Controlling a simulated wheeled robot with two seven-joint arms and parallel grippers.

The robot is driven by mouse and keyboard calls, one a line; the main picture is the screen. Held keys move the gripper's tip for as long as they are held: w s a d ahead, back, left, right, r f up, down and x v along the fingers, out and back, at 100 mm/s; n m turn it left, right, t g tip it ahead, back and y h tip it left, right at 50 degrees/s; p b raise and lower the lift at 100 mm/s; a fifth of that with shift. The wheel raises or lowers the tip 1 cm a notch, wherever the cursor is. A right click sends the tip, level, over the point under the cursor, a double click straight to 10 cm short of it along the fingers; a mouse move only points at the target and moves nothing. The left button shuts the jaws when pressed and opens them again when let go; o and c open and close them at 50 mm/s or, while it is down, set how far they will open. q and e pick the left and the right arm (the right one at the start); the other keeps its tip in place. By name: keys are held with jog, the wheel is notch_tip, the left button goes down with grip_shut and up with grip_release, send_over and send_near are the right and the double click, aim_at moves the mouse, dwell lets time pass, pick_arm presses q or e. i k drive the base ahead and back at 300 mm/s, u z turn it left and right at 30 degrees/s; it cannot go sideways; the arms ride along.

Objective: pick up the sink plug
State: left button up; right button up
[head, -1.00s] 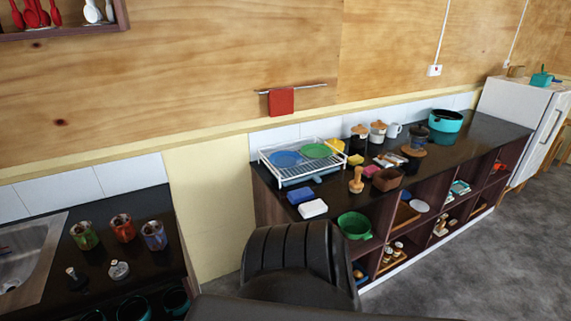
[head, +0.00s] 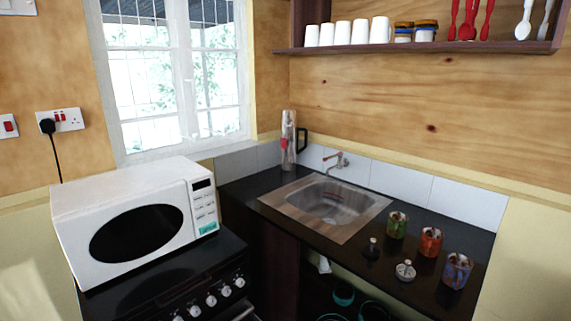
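Two small knobbed objects stand on the black counter (head: 327,243) to the right of the sink (head: 330,202). One is a dark piece with an upright knob (head: 372,249). The other is a silvery, rounded piece with a knob on top (head: 405,270). Either could be the sink plug; they are too small to tell which. No plug can be made out in the metal basin. Neither of my grippers is in view.
A tap (head: 337,162) and tall bottle (head: 289,140) are behind the sink. A microwave (head: 140,222) sits on the stove at left.

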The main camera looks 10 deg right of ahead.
aim_at(372, 252)
jog(key=z, duration=0.5)
jog(key=k, duration=0.65)
jog(key=z, duration=1.5)
jog(key=i, duration=1.6)
jog(key=u, duration=0.7)
